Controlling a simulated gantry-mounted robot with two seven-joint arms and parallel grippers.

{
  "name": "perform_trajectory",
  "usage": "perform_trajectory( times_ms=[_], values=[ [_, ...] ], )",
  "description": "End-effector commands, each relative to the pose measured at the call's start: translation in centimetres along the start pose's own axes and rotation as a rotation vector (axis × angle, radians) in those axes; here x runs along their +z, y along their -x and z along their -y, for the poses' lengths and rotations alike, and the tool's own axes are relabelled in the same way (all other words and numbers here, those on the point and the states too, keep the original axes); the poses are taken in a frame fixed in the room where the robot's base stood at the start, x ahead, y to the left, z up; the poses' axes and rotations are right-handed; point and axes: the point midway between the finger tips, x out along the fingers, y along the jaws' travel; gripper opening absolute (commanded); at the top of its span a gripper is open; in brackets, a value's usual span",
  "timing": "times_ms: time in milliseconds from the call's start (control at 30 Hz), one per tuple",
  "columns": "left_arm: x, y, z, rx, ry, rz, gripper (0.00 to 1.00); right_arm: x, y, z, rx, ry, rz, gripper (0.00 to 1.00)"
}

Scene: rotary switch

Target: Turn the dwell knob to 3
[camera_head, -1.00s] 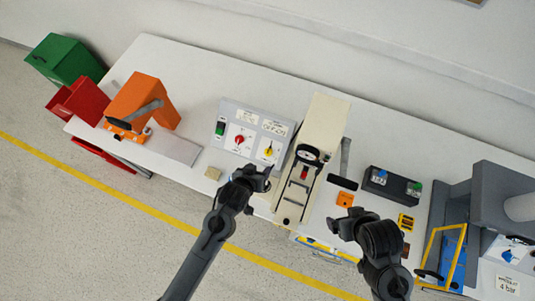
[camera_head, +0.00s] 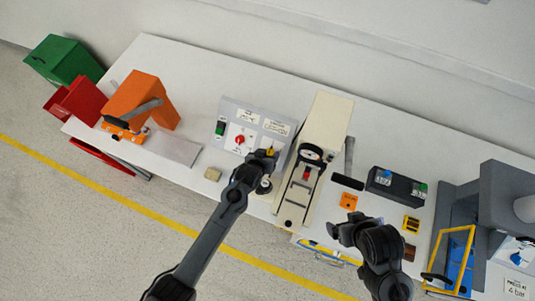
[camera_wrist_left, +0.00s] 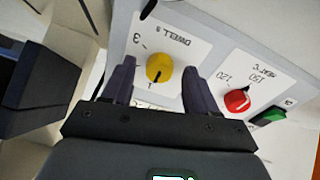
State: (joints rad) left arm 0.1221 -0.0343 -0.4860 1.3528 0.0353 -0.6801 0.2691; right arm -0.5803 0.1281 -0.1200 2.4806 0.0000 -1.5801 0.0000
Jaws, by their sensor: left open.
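The yellow dwell knob (camera_wrist_left: 159,68) sits on a white plate marked "DWELL s" with a 3 and a 1, seen inverted in the left wrist view. Its dark pointer line is toward the 1. My left gripper (camera_wrist_left: 159,72) is open, with one finger on each side of the knob; I cannot tell whether they touch it. In the head view the left gripper (camera_head: 265,158) is over the lower right of the grey control panel (camera_head: 229,107) and partly hides the knob. My right gripper (camera_head: 335,229) is at the bench's front edge; its jaw opening is unclear.
The red heat knob (camera_wrist_left: 236,100) and a green switch (camera_wrist_left: 269,116) are beside the dwell plate. A cream machine (camera_head: 326,122) stands close to the right of the panel.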

Motion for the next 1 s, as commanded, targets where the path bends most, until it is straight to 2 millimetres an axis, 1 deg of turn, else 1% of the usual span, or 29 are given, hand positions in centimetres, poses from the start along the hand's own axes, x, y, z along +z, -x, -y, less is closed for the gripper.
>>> perform_trajectory(
  times_ms=[100,367,400,567,700,767,1000],
  values=[
    [-0.08,-0.39,-0.04,0.001,0.0,-0.001,0.58,0.02,-0.09,-0.01,0.0,0.0,0.0,0.9],
    [-0.05,-0.46,-0.03,0.0,0.0,-0.001,0.58,-0.01,-0.08,0.06,-0.002,-0.003,0.0,0.9],
    [-0.05,-0.46,-0.03,0.0,0.0,0.0,0.57,-0.01,-0.08,0.08,-0.003,-0.004,0.0,0.9],
    [-0.04,-0.45,-0.02,0.0,0.0,0.0,0.32,-0.04,-0.08,0.18,-0.006,-0.007,-0.001,0.9],
    [-0.03,-0.44,-0.01,0.0,0.0,0.0,0.11,-0.06,-0.08,0.24,-0.008,-0.01,-0.001,0.9],
    [-0.02,-0.44,-0.01,0.0,0.0,0.0,0.02,-0.06,-0.08,0.26,-0.008,-0.011,-0.001,0.9],
    [-0.07,-0.39,0.02,0.001,-0.02,0.001,0.02,-0.13,0.13,0.25,-0.008,-0.011,-0.001,0.9]
  ],
)
